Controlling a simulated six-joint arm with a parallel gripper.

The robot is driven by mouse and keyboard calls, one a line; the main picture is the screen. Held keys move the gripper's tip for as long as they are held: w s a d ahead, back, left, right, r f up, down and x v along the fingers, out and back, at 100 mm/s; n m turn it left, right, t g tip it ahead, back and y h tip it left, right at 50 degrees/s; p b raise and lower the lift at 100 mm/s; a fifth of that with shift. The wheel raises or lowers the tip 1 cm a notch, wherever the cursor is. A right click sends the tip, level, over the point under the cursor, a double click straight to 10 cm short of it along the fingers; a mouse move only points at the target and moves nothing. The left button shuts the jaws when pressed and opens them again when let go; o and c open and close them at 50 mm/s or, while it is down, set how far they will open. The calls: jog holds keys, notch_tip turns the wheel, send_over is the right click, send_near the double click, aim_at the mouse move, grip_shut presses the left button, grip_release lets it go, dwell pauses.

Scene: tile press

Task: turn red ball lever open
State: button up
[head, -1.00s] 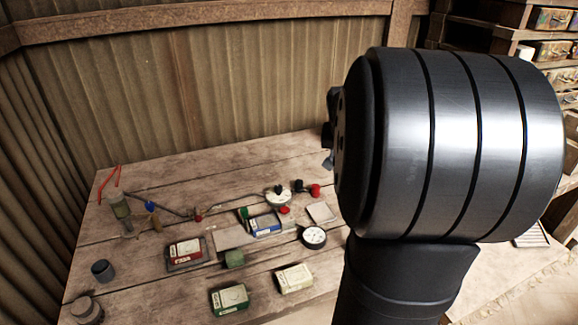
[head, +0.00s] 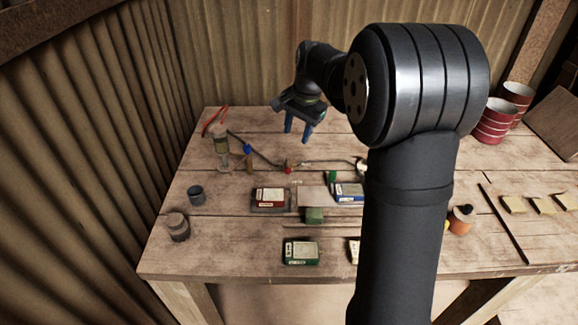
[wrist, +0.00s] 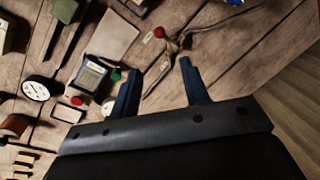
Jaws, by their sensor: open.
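A small red ball (head: 288,170) sits on the thin dark line that runs across the table. It also shows in the wrist view (wrist: 159,32), where the line branches beside it. A second red ball (wrist: 76,101) is near a blue-framed block (wrist: 95,76) and a green ball (wrist: 115,74). I cannot tell for certain which red ball is the lever's. My gripper (head: 297,128) hangs above the back of the table with its fingers pointing down. In the wrist view its two fingers (wrist: 161,65) are apart, with nothing between them. My arm hides part of the table's middle.
A blue piece (head: 247,148) is on the line, near an upright clear cylinder (head: 222,150). A white dial (wrist: 38,88) is left in the wrist view. Red-banded tins (head: 495,122) stand right.

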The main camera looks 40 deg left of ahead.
aim_at(289, 168)
jog(key=a+f, duration=0.1)
jog(key=f, duration=0.8)
jog(key=a+f, duration=0.1)
jog(key=f, duration=0.4)
jog(key=shift+s+a+f, duration=0.2)
jog(key=shift+s+a, duration=0.05)
jog(key=shift+a, duration=0.1)
grip_shut()
